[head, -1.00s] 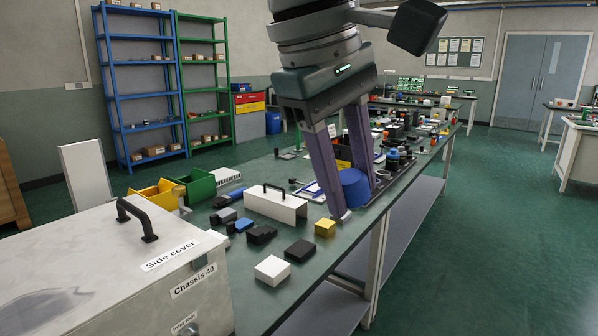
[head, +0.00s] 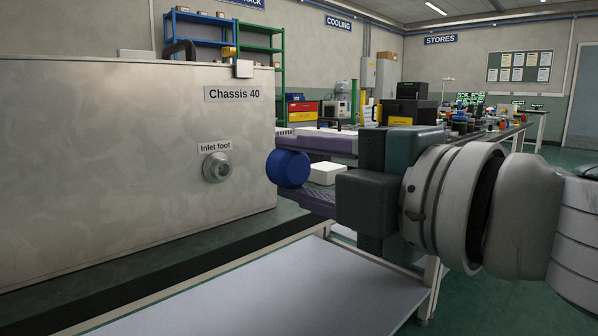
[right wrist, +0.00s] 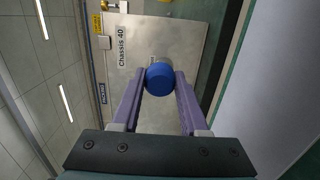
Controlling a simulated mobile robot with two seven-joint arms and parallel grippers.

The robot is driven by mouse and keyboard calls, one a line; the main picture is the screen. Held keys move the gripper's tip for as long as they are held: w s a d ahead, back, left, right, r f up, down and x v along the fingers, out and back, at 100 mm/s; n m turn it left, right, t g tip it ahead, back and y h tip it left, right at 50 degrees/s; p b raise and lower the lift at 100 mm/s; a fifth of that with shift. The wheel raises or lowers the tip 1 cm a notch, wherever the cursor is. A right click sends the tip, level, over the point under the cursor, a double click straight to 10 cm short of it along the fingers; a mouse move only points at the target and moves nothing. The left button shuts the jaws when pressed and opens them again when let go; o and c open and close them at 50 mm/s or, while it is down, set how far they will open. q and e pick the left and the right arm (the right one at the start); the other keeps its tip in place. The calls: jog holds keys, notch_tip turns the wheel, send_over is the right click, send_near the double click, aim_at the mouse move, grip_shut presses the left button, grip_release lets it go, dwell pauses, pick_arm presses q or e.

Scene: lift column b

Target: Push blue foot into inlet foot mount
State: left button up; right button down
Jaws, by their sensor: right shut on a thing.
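The blue foot (head: 289,168) is a short blue cylinder between the purple fingertips of my right gripper (head: 292,172). The gripper is shut on it and points left at the chassis (head: 110,120). The inlet foot mount (head: 216,168) is a round grey metal boss on the chassis side, under the "Inlet foot" label. In the head view the foot is to the right of the mount, apart from it, at about the same height. In the right wrist view the blue foot (right wrist: 160,78) shows between the fingers, with the mount partly hidden behind it. My left gripper is not in view.
The chassis stands on a green bench (head: 130,265) with a pale lower shelf (head: 270,290). More equipment stands farther back on the bench. The space between foot and mount looks clear.

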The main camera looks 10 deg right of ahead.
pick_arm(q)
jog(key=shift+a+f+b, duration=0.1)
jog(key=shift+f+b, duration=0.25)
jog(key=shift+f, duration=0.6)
pick_arm(e)
jog(key=shift+s+a+f+n+y, duration=0.4)
jog(key=shift+s+a+f+y, duration=0.3)
jog(key=shift+f, duration=0.15)
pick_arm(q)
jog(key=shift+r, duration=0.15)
pick_arm(e)
jog(key=shift+d, duration=0.15)
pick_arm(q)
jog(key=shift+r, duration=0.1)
pick_arm(e)
jog(key=x, duration=0.5)
jog(key=shift+w, duration=0.2)
jog(key=shift+w+a, duration=0.1)
jog(key=shift+a, duration=0.15)
jog(key=shift+w+a, duration=0.3)
jog(key=shift+w, duration=0.05)
